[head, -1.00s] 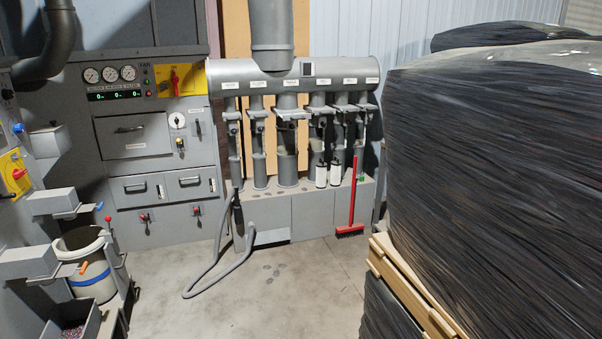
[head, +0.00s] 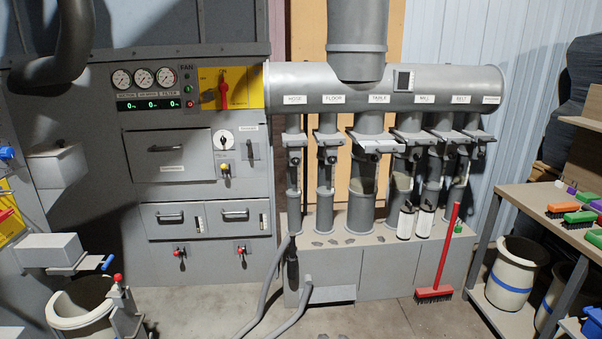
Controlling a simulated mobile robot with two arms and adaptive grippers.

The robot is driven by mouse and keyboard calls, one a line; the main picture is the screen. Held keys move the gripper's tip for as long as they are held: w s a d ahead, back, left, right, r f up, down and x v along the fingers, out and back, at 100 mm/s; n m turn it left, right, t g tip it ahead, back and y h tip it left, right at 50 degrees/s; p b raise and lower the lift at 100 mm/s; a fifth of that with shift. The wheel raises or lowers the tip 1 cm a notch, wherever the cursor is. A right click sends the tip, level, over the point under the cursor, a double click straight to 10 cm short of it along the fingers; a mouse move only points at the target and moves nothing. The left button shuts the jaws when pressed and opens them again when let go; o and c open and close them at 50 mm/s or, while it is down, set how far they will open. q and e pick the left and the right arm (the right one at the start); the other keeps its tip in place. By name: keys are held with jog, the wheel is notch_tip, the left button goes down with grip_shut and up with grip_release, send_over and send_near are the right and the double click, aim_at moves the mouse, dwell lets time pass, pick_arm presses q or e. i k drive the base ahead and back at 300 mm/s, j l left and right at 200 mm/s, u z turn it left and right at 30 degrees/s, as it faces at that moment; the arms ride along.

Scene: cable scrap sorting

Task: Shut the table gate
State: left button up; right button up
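The table pipe (head: 369,122) is the third branch from the left under a grey horizontal duct (head: 290,88), below a label reading TABLE (head: 379,98). Its gate (head: 378,144) is a light grey plate across the pipe that sticks out toward me, and it looks wider than the plates on the neighbouring pipes. I cannot tell for sure how far the plate is pulled out. The floor gate (head: 328,143) is to its left and the mill gate (head: 413,138) to its right. Neither of my grippers is in view.
A grey ledge (head: 310,228) below the pipes holds dark scraps. A red broom (head: 447,240) leans there, and a grey hose (head: 265,300) lies on the floor. A panel with gauges (head: 144,78) is at left. A workbench (head: 530,199) with brushes and bins is at right.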

aim_at(382, 146)
jog(key=i+l, duration=0.15)
jog(key=i, duration=0.4)
jog(key=i+l, duration=0.2)
jog(key=i, duration=0.4)
jog(key=i+l, duration=0.15)
jog(key=i, duration=0.4)
